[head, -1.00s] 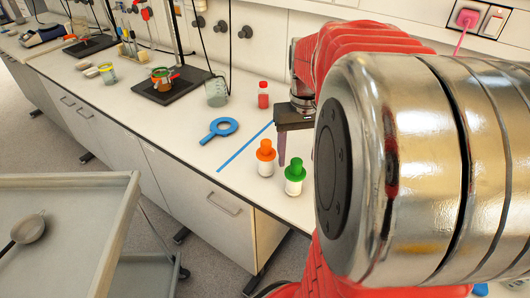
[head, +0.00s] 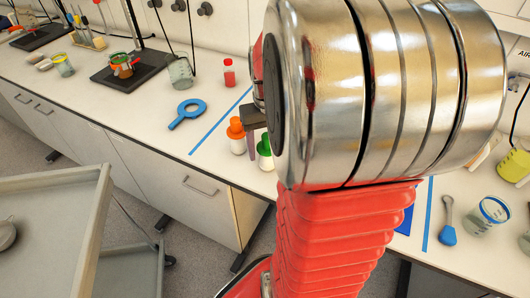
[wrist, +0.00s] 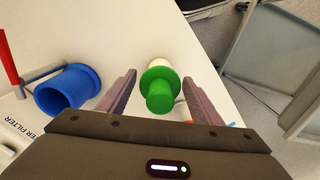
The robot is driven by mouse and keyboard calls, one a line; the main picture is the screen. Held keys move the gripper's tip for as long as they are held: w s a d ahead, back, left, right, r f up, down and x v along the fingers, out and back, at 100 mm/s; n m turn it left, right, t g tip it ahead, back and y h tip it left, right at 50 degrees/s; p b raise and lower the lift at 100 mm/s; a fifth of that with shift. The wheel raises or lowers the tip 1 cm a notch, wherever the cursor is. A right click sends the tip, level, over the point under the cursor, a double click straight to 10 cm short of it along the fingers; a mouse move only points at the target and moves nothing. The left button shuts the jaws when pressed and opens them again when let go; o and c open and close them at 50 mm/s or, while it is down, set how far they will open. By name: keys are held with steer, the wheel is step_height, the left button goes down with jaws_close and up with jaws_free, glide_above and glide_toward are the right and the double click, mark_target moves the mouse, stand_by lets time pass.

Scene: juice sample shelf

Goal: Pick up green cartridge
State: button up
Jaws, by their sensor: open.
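The green cartridge (head: 265,148) has a green cap and a white body and stands upright near the front edge of the bench, partly hidden by my arm in the head view. In the wrist view the green cartridge (wrist: 160,88) lies between the two fingers. My gripper (wrist: 150,92) is open, one finger on each side of it, with visible gaps. In the head view only part of my gripper (head: 252,125) shows beside the cartridge; my arm hides the rest.
An orange-capped cartridge (head: 236,134) stands just left of the green one. The wrist view shows a blue cylinder (wrist: 66,91) at left. A grey cart (head: 92,205) stands before the bench.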

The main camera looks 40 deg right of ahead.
steer(key=shift+f, duration=0.5)
steer(key=c, duration=1)
steer(key=shift+r, duration=0.15)
step_height(320, 180, up, 10)
steer(key=shift+f, duration=0.1)
stand_by(1.0)
